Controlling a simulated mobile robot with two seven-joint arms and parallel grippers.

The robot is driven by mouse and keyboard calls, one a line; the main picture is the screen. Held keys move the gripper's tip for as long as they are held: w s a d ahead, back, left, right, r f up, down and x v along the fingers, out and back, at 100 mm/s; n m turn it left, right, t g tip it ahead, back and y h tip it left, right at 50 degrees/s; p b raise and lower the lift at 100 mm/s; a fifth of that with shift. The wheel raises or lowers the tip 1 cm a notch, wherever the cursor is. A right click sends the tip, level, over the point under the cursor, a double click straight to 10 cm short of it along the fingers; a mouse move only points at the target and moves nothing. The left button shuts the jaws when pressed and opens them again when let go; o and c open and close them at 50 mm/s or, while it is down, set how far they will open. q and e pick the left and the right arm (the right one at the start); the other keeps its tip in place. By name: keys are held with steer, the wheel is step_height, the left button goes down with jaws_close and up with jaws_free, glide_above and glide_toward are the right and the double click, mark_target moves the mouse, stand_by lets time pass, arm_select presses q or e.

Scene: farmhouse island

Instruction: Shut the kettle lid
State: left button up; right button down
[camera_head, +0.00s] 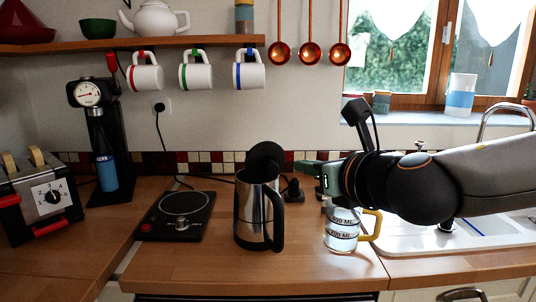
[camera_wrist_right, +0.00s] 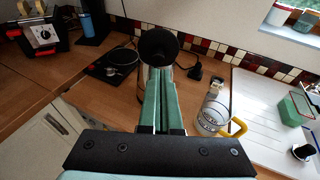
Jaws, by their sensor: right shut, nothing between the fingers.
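The kettle (camera_head: 252,212) is steel with a black handle (camera_head: 277,216) and stands upright on the wooden counter in the head view. Its round black lid (camera_head: 265,157) stands raised and open above the rim. My right gripper (camera_head: 303,165) is shut and empty, its green fingers pointing at the lid from the right with a small gap visible. In the right wrist view the shut fingers (camera_wrist_right: 160,75) point toward the lid (camera_wrist_right: 159,46) and cover most of the kettle body. Whether they touch the lid there I cannot tell. My left gripper is in neither view.
A hot plate (camera_head: 178,214) lies left of the kettle. A measuring jug with yellow handle (camera_head: 342,232) stands right, under my right arm. A black plug (camera_head: 293,190) sits behind. A toaster (camera_head: 42,200) and coffee machine (camera_head: 101,145) stand left; the sink (camera_head: 450,235) is right.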

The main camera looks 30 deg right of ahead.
steer(key=w+p, duration=0.1)
steer(key=p, duration=0.6)
glide_toward(269, 152)
step_height(269, 152, down, 2)
steer(key=w, duration=0.3)
steer(key=w+p, duration=0.1)
steer(key=w, duration=0.1)
steer(key=shift+d+r, duration=0.15)
steer(key=shift+d, duration=0.15)
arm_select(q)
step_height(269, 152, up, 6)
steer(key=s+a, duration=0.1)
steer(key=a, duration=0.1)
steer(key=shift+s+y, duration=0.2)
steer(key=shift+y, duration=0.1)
arm_select(e)
steer(key=shift+w+d, duration=0.1)
steer(key=shift+w, duration=0.6)
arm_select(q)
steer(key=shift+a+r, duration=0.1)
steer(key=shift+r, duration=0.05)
arm_select(e)
steer(key=shift+d, duration=0.1)
